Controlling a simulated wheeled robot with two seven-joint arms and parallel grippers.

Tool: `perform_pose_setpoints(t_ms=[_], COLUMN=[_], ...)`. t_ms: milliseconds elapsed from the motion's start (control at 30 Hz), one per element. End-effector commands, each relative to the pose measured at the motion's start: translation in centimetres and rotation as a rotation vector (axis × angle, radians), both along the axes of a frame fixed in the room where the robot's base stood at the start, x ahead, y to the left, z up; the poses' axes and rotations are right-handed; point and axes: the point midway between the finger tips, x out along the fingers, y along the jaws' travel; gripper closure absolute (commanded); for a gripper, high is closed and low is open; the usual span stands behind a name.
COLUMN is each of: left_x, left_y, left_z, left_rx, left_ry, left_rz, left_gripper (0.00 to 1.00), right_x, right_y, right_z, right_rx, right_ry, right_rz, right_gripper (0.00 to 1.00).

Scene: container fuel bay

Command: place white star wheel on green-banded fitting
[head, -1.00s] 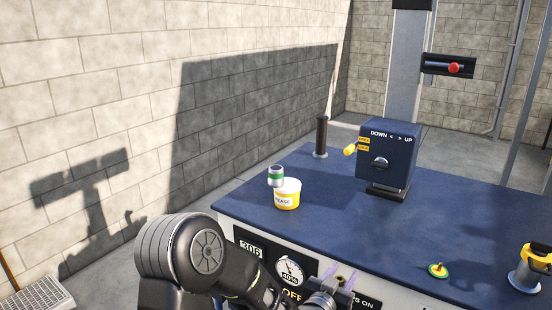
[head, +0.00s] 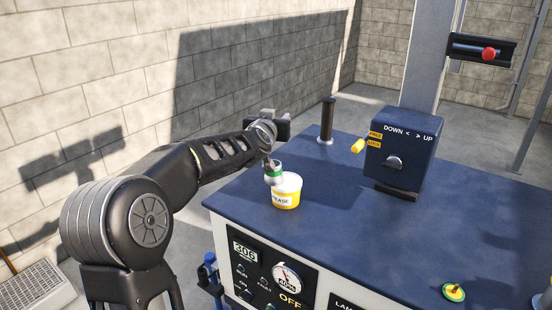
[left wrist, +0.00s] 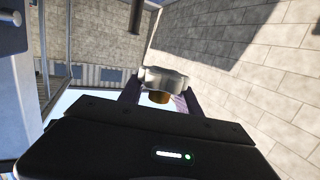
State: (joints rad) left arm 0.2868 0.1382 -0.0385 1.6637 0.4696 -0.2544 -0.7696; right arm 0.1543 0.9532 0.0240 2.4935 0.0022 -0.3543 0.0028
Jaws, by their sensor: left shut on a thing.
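The green-banded fitting (head: 274,174), a short grey cylinder with a green ring, shows at the left edge of the blue bench, overlapping the yellow grease tub in the head view. My left gripper (head: 277,116) is above and a little behind the fitting in that picture, apart from its top. In the left wrist view the white star wheel (left wrist: 164,79) sits between the fingers of my left gripper (left wrist: 158,92), which is shut on it. The wheel has a lobed pale rim and an orange-brown hub. In the head view the wheel is not clearly seen. My right gripper is out of view.
The yellow grease tub (head: 286,194) stands close beside the fitting. A green-yellow disc (head: 454,292) lies near the front. The bench middle (head: 360,225) is clear.

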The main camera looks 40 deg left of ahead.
Motion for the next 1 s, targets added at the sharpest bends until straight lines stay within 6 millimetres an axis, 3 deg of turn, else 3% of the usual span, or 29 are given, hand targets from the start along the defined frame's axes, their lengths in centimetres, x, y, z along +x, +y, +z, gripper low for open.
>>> perform_pose_setpoints(t_ms=[333,700,1000], left_x=[0.0,0.0,0.0], left_y=[0.1,0.1,0.0], left_z=[0.0,-5.7,-6.2], left_rx=[0.000,0.000,0.000], left_ry=[0.002,0.005,0.001], left_rz=[0.000,0.001,0.000], left_gripper=[1.00,1.00,1.00], right_x=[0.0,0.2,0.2], right_y=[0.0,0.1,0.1], right_z=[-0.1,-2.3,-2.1], right_rx=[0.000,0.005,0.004], right_ry=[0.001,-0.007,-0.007], right_rz=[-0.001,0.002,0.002], right_gripper=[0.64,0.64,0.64])
